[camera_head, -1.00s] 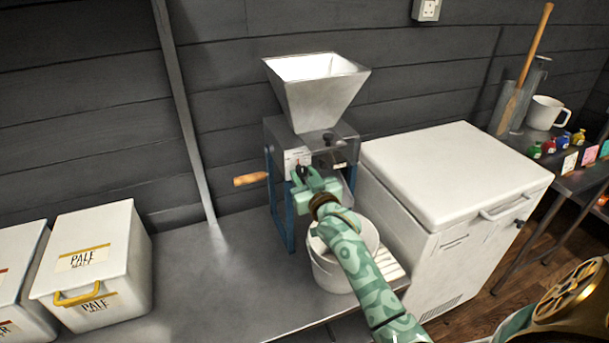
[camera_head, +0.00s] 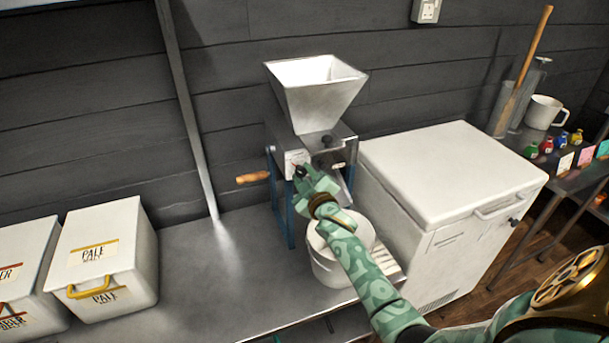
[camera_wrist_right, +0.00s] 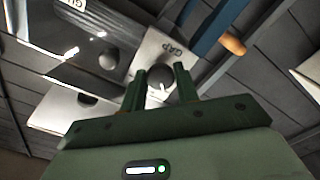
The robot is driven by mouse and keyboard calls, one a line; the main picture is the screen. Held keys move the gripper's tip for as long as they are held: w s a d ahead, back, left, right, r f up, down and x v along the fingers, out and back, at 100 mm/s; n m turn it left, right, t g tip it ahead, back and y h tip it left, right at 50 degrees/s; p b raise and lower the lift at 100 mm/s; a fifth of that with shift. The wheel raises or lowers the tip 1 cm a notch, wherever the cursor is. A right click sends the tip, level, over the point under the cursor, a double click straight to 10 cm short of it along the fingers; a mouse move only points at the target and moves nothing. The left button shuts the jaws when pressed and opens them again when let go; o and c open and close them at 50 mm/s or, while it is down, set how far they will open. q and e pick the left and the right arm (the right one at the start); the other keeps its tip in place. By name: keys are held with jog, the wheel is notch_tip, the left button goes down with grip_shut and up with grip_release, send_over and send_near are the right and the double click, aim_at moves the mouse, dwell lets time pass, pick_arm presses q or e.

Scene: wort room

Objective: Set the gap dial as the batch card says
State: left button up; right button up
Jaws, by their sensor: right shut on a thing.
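The gap dial (camera_wrist_right: 161,79) is a dark round knob on a white plate marked GAP, with a light pointer mark near its rim. It is on the front of the grain mill (camera_head: 312,90), under the metal hopper. My right gripper (camera_head: 304,174) is at this plate; in the wrist view its two green fingers (camera_wrist_right: 160,82) are shut on the knob, one on each side. The scale and exact setting cannot be read. No card with readable batch text shows. My left gripper is not in view.
A white bucket (camera_head: 328,266) stands below the mill. A wooden crank handle (camera_head: 252,177) sticks out left. A white chest (camera_head: 440,180) is close on the right. Malt bins (camera_head: 110,250) stand left; the bench (camera_head: 205,290) between is bare.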

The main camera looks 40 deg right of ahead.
jog(key=shift+n, duration=0.3)
jog(key=o, duration=0.9)
jog(key=shift+o, duration=0.2)
jog(key=shift+s+a, duration=0.1)
jog(key=shift+s, duration=0.25)
jog(key=p+v, duration=0.4)
jog(key=v, duration=1.1)
jog(key=shift+s+a, duration=0.2)
jog(key=shift+s, duration=0.1)
